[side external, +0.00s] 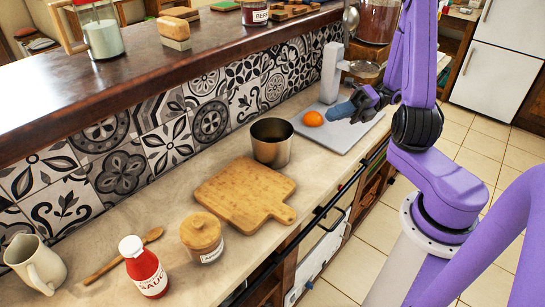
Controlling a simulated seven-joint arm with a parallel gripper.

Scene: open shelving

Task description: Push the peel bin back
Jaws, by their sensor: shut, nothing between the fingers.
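A round, open-topped metal bin (271,143) stands upright on the counter near the tiled wall; it looks like the peel bin, though no label shows.
A wooden cutting board (243,194) lies in front of the bin. A lidded jar (202,238), sauce bottle (145,268), wooden spoon (120,257) and pitcher (36,264) stand or lie left.

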